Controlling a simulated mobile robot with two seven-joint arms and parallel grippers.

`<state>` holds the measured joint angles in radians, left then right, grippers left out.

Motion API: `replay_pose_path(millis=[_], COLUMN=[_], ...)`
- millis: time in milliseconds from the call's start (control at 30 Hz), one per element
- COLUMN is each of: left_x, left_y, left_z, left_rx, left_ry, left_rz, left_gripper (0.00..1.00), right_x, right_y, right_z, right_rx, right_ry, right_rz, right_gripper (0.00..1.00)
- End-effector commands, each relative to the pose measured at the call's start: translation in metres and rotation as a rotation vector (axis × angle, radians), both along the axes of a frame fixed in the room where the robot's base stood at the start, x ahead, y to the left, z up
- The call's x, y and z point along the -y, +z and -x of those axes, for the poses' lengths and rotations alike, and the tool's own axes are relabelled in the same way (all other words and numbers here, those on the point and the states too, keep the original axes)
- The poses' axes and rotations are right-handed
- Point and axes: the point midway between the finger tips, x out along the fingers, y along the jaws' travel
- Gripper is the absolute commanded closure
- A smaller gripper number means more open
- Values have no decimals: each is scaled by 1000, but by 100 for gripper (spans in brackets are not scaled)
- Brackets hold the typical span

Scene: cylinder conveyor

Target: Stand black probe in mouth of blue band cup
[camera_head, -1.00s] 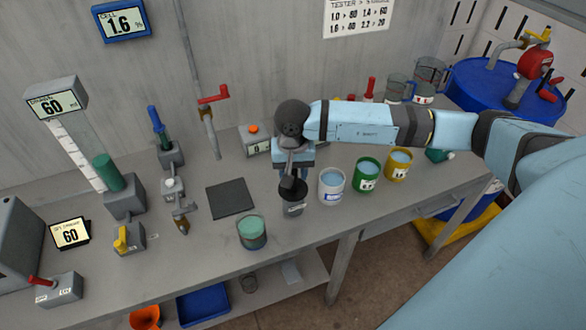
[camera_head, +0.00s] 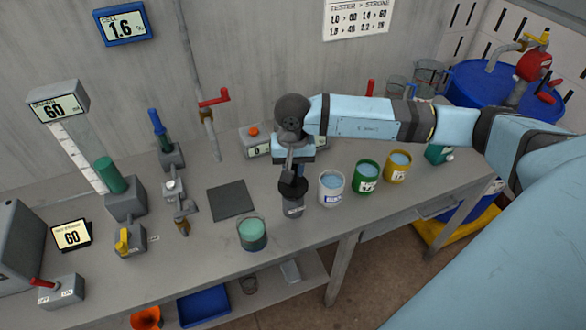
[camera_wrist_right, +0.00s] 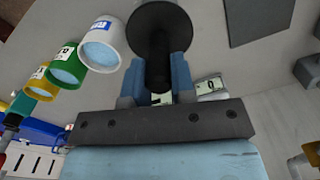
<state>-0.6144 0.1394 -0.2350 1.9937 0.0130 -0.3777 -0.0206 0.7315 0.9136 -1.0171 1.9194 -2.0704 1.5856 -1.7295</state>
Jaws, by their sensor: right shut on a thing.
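The black probe (camera_head: 292,189) is a dark piece with a wide round part and a thinner stem. It is upright at a dark grey holder (camera_head: 293,209); whether it is seated in it or just above, I cannot tell. My right gripper (camera_head: 293,172) is above it and shut on its stem. In the right wrist view the stem of the probe (camera_wrist_right: 157,28) passes between the two blue fingers (camera_wrist_right: 158,80). The blue band cup (camera_head: 331,190) is white with a blue label and pale blue liquid, just right of the probe; it also shows in the wrist view (camera_wrist_right: 100,47). My left gripper is not in view.
A green cup (camera_head: 366,178) and a yellow cup (camera_head: 397,169) stand right of the blue band cup. A glass of green liquid (camera_head: 252,235) is at the bench's front edge, beside a dark square pad (camera_head: 231,200). A grey box with an orange button (camera_head: 255,141) stands behind.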

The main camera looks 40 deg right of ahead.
Motion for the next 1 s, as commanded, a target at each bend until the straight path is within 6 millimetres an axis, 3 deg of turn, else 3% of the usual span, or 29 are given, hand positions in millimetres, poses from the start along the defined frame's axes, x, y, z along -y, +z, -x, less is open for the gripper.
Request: replay_pose_path(millis=[1000], left_x=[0], left_y=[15], left_z=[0], left_rx=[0], left_ry=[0], left_rz=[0], left_gripper=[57], right_x=[0], right_y=[43], right_z=[0], right_rx=[0], right_ry=[1], right_rz=[-1], right_gripper=[100])
